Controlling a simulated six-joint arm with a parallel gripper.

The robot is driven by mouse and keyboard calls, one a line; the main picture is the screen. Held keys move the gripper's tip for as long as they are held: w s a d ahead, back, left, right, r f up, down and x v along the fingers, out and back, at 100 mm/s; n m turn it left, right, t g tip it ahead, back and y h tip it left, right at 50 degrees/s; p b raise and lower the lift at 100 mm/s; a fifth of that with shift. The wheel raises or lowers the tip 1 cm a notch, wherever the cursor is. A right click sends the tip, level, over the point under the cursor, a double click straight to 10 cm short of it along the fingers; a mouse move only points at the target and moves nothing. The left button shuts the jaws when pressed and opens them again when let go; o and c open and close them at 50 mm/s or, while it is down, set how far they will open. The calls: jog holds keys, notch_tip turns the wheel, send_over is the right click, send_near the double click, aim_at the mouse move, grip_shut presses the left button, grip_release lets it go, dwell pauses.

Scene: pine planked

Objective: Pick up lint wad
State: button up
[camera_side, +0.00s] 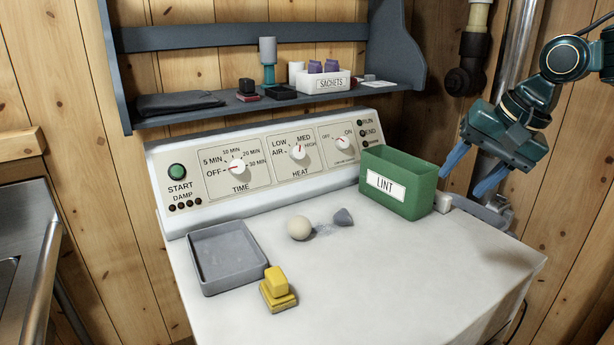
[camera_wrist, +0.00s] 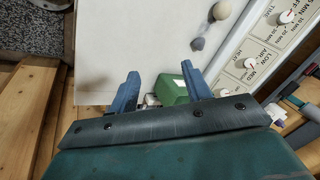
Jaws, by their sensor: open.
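A small dark grey lump, which looks like the lint wad (camera_side: 343,217), lies on the white dryer top, just right of a cream ball (camera_side: 299,228). A thin bluish-grey patch (camera_side: 322,230) lies between them. The lump also shows in the wrist view (camera_wrist: 197,44), beyond my fingertips, with the ball (camera_wrist: 222,10) farther off. My gripper (camera_side: 463,181) is open and empty, with its blue fingers apart. It hangs at the right, beside the green bin marked LINT (camera_side: 408,200), well away from the lump. The bin also shows between the fingers (camera_wrist: 160,70) in the wrist view (camera_wrist: 172,90).
A grey tray (camera_side: 207,285) and yellow blocks (camera_side: 277,288) sit at the left on the dryer top. The control panel (camera_side: 225,190) with knobs rises behind. A shelf (camera_side: 215,108) with small items hangs above it. The front right of the dryer top (camera_side: 420,275) is clear.

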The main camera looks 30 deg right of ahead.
jog(key=w+f+m, duration=0.4)
jog(key=w+m, duration=0.3)
jog(key=w, duration=0.4)
jog(key=w+f+m+y, duration=0.1)
jog(key=w+f+m, duration=0.2)
jog(key=w+m, duration=0.5)
jog(key=w, duration=0.3)
jog(key=shift+f+g+y, duration=0.3)
jog(key=shift+f+g, duration=0.1)
jog(key=shift+f, duration=0.1)
send_over(344, 212)
jog(key=s+d, duration=0.1)
jog(key=s, duration=0.1)
jog(key=shift+f, duration=3.85)
jog(key=shift+x, duration=2.55)
jog(key=shift+d, duration=0.15)
